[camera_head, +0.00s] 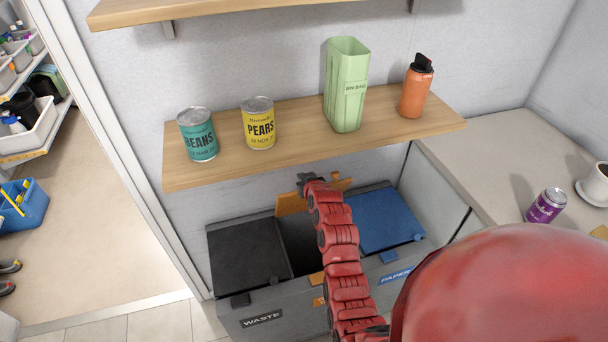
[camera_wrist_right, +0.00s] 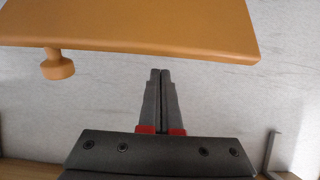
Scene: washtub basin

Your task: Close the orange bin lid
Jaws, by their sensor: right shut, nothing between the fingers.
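The orange bin lid (camera_head: 290,204) stands raised at the back of the middle bin, partly hidden by my right arm. The middle bin's opening (camera_head: 300,245) shows dark between two closed lids. In the right wrist view the lid (camera_wrist_right: 130,25) spans the top, with a round orange knob (camera_wrist_right: 57,68) below its edge. My right gripper (camera_head: 306,180) is near the lid's upper edge, under the shelf. Its fingers (camera_wrist_right: 160,74) are shut and empty, and appear apart from the lid. My left gripper is not in view.
A black lid (camera_head: 246,255) covers the waste bin and a blue lid (camera_head: 386,219) the paper bin. Just above, a wooden shelf (camera_head: 290,122) holds two cans, a green container (camera_head: 346,85) and an orange bottle (camera_head: 416,90). A counter (camera_head: 500,165) is at right.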

